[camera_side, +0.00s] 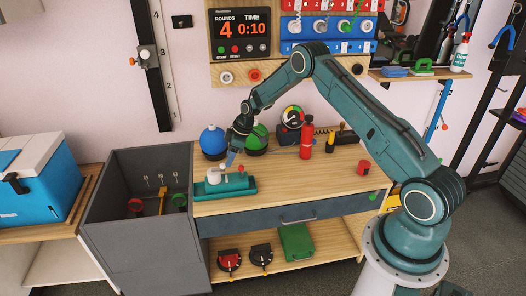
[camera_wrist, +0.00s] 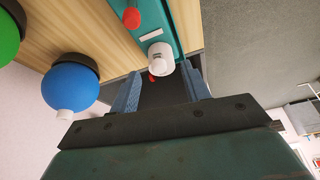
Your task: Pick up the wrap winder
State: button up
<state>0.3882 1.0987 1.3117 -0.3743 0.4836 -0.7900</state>
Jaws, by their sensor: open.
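The wrap winder appears to be the long teal base (camera_side: 240,187) with a white cylinder (camera_side: 213,175) and a red knob (camera_side: 241,169) on it, at the left front of the wooden bench top. In the wrist view the teal base (camera_wrist: 150,15) runs up the picture. The white cylinder (camera_wrist: 160,60) shows just beyond and between my fingertips, and the red knob (camera_wrist: 132,18) is farther up. My gripper (camera_side: 230,160) is above the base, pointing down. In the wrist view its blue fingers (camera_wrist: 161,72) are apart with nothing held. Whether they touch the cylinder is unclear.
A blue ball (camera_side: 213,141) and a green ball (camera_side: 257,139) stand behind the winder. A red bottle (camera_side: 306,140) stands to the right, and a red cup-like item (camera_side: 364,167) farther right. A deep grey bin (camera_side: 110,222) adjoins the bench's left edge. The front middle of the top is clear.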

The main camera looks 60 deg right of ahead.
jog(key=shift+w+a+f, duration=0.1)
jog(key=shift+w+f, duration=0.05)
jog(key=shift+f, duration=0.35)
send_over(227, 184)
jog(key=w+d, duration=0.1)
jog(key=d, duration=0.1)
jog(key=shift+w+a+f, duration=0.1)
jog(key=shift+f, duration=1.1)
jog(key=shift+w+a+f, duration=0.1)
jog(key=shift+f, duration=1.1)
grip_shut()
jog(key=shift+w+r, duration=0.1)
jog(key=shift+r, duration=0.05)
